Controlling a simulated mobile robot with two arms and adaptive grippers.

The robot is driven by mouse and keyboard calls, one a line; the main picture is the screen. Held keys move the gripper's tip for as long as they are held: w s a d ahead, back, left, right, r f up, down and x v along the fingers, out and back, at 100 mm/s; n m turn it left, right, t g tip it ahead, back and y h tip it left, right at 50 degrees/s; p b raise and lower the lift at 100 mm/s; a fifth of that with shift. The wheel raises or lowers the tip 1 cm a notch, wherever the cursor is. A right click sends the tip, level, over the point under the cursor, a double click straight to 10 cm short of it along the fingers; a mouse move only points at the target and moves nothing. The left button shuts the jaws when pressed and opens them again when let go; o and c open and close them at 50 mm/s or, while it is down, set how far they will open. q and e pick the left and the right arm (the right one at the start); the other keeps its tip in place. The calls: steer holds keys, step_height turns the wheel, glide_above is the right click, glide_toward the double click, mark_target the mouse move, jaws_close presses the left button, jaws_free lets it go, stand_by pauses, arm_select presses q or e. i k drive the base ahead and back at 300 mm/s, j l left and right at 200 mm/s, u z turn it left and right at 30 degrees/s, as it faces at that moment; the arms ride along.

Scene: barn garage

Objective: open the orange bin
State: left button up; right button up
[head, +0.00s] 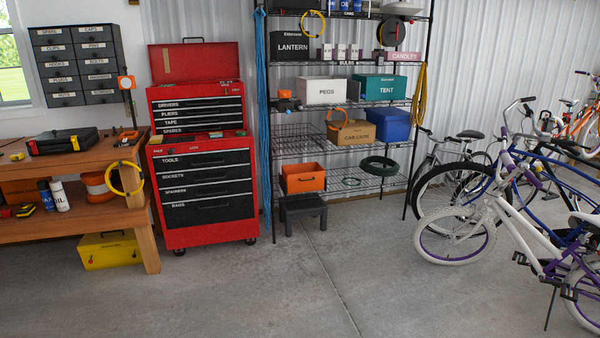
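Neither of my grippers shows in the head view.
The wire rack (267,140) also holds a white PEGS box (323,90), a CAR CARE box (350,133) and a green hose coil (379,166). A red tool chest (208,225) stands left, bicycles (455,235) right. The concrete floor (330,290) in front is clear.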

mark_target(309, 176)
steer(key=i+z, duration=0.15)
steer(key=i, duration=2.65)
